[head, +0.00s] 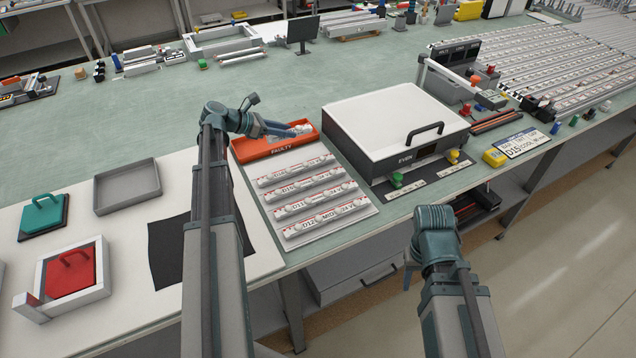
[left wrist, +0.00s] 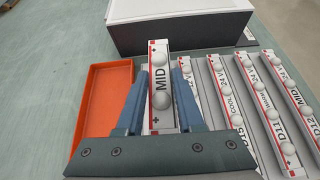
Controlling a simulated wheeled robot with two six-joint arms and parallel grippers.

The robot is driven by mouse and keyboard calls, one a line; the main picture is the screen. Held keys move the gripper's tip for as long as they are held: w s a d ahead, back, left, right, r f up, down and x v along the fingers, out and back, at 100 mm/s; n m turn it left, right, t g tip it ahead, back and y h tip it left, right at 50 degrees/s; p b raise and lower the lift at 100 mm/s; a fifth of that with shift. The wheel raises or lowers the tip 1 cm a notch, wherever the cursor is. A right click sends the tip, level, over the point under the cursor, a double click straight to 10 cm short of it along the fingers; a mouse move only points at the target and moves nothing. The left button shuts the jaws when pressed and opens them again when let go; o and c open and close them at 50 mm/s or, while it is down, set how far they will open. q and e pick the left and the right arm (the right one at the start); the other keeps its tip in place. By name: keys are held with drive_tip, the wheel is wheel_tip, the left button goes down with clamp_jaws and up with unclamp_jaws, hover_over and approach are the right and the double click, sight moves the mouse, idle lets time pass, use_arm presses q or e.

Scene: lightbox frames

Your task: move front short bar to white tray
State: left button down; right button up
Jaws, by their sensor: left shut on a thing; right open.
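My left gripper (head: 288,131) is shut on a short white bar marked MID, above or at the orange FAULTY tray (head: 247,154). In the left wrist view the short bar (left wrist: 161,92) lies lengthwise between both blue fingers, with round white domes and a red edge. The orange tray (left wrist: 98,100) shows to its left there. A white tray (head: 336,226) bears several rows of labelled bars, just in front of the orange tray. My right gripper (head: 437,222) is beyond the table's front edge, apart from everything; its fingers are mostly hidden.
A white-topped box tester (head: 395,120) with a black handle stands right of the trays. An empty grey tray (head: 127,186), a green-handled block (head: 43,215) and a red-handled block (head: 70,272) in a white frame are at left. The green table behind the orange tray is largely clear.

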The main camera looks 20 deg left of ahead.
sight(284, 161)
use_arm(q)
drive_tip(key=shift+w+a, duration=0.1)
drive_tip(key=shift+a, duration=0.6)
wheel_tip(284, 161, down, 10)
drive_tip(key=b, duration=1)
drive_tip(key=shift+f, duration=0.15)
drive_tip(key=c, duration=0.5)
unclamp_jaws()
drive_tip(key=shift+c, duration=0.2)
